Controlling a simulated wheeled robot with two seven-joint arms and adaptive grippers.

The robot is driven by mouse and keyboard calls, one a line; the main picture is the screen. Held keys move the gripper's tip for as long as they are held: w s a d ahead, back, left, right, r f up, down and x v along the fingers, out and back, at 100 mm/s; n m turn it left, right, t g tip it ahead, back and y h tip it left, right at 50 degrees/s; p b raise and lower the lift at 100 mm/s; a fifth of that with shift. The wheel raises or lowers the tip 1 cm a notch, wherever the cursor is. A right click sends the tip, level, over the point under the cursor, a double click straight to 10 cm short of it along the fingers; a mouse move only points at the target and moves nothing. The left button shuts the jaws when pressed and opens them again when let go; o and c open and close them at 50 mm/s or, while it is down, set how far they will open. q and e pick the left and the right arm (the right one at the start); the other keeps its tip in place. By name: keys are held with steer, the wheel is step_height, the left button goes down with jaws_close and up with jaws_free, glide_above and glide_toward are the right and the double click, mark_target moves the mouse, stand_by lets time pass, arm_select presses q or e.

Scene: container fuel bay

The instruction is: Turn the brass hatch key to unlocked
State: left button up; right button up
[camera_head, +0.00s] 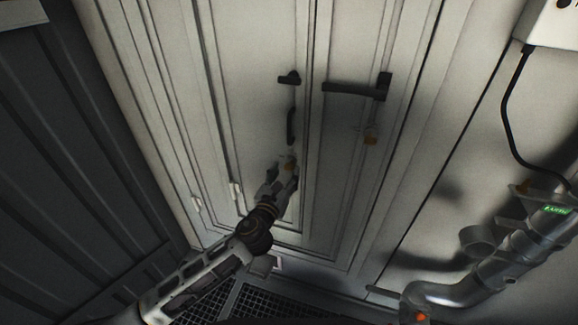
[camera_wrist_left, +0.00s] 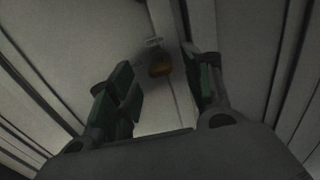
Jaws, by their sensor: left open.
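A small brass piece, which looks like the hatch key (camera_head: 288,164), sits low on the left door panel, below a black pull handle. I see no finger contact. The key's exact turn is too dim to tell. My right gripper is not in view.
The black pull handle (camera_head: 291,125) is just above my left gripper. Metal pipes (camera_head: 520,245) stand at lower right. A dark ribbed wall (camera_head: 75,160) is at left.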

mark_target(289, 166)
arm_select(q)
steer(key=shift+x, duration=2.1)
steer(key=shift+c, duration=0.4)
steer(key=c, duration=1)
steer(key=shift+o, duration=0.2)
